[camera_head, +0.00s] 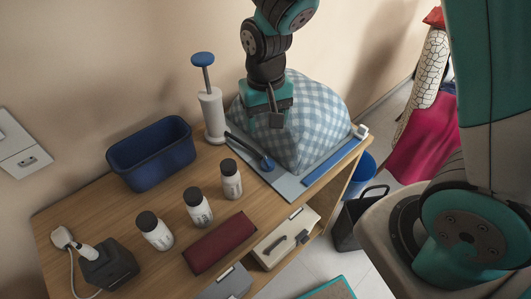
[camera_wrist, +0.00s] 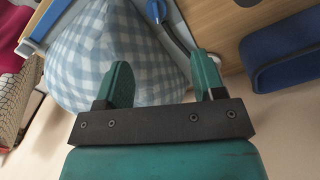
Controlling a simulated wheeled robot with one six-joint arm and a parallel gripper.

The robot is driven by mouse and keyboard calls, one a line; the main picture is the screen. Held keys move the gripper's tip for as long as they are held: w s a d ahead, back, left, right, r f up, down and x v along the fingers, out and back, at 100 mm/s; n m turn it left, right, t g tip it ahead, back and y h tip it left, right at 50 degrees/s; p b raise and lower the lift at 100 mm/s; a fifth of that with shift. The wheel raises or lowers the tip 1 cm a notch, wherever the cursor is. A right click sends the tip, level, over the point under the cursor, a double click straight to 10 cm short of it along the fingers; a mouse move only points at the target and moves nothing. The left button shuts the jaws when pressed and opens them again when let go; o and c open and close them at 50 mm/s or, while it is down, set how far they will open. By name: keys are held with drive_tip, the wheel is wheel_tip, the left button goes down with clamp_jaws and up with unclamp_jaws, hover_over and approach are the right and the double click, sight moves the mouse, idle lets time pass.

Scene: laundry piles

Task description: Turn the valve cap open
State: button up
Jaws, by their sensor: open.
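A blue valve cap (camera_head: 267,164) sits at the end of a dark hose, at the front left edge of a blue-and-white checked bag (camera_head: 318,125). In the wrist view the blue cap (camera_wrist: 156,11) shows at the top, beyond the fingertips and between them in left-right position. My gripper (camera_head: 272,118) is above the left part of the checked bag, up and behind the cap, and apart from it. In the wrist view my gripper (camera_wrist: 162,72) is open and empty, with the checked bag (camera_wrist: 85,55) behind its left finger.
A white hand pump (camera_head: 212,112) with a blue handle stands left of the bag. A blue bin (camera_head: 150,155), several black-capped bottles (camera_head: 197,207) and a red box (camera_head: 213,243) occupy the wooden table (camera_head: 95,205). The wall is close behind.

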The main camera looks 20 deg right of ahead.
sight(268, 162)
drive_tip(key=f, duration=1.5)
drive_tip(key=shift+d+f+p, duration=0.15)
drive_tip(key=shift+d+p, duration=0.2)
drive_tip(key=shift+d, duration=0.05)
